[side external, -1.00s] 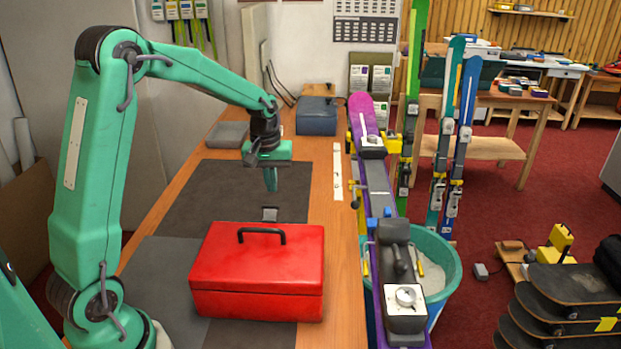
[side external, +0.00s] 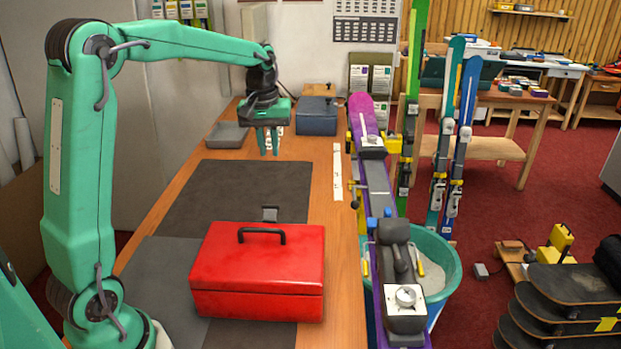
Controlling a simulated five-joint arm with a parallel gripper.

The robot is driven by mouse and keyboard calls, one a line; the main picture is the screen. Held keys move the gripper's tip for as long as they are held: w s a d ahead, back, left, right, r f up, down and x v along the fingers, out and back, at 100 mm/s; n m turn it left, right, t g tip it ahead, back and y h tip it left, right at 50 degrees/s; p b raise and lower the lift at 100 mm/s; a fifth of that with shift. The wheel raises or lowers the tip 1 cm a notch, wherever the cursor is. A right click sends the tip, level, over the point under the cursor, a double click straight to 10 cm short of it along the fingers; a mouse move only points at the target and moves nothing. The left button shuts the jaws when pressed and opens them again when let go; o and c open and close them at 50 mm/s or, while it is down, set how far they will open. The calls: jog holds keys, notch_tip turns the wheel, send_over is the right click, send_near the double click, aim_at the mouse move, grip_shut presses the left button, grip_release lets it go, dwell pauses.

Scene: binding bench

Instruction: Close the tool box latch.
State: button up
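The red tool box (side external: 258,270) sits on the bench with its lid down and a black handle (side external: 261,235) on top. A small grey latch piece (side external: 269,214) stands up just behind the box's far edge; its lower part is hidden by the box, so I cannot tell whether it is fastened. My gripper (side external: 268,153) points down, well above and behind the latch, apart from it. Its two fingers show a gap between them, and nothing is held.
A dark mat (side external: 235,188) covers the bench behind the box and is clear. A grey tray (side external: 228,134) and a blue-grey box (side external: 316,116) stand farther back. A purple ski (side external: 378,180) runs along the right, past a white strip (side external: 338,172).

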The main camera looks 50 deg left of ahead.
jog(key=shift+o, duration=1.4)
jog(key=f+m, duration=0.1)
jog(key=m, duration=0.5)
jog(key=s+d+f+m+g, duration=0.1)
jog(key=f+m, duration=0.1)
jog(key=m, duration=0.4)
jog(key=d+f+m+g, duration=0.1)
jog(key=m, duration=0.5)
jog(key=shift+s+d+f+h, duration=0.15)
jog(key=shift+s+d+h, duration=0.1)
jog(key=shift+s+h, duration=0.05)
jog(key=shift+f, duration=0.1)
jog(key=shift+s+d+f, duration=0.1)
jog(key=shift+f, duration=1.15)
jog(key=shift+s+d+f, duration=0.1)
jog(key=shift+d+f, duration=0.05)
jog(key=shift+f, duration=1.15)
jog(key=shift+s+d+f, duration=0.1)
jog(key=shift+f, duration=1.15)
jog(key=shift+c, duration=0.4)
grip_shut()
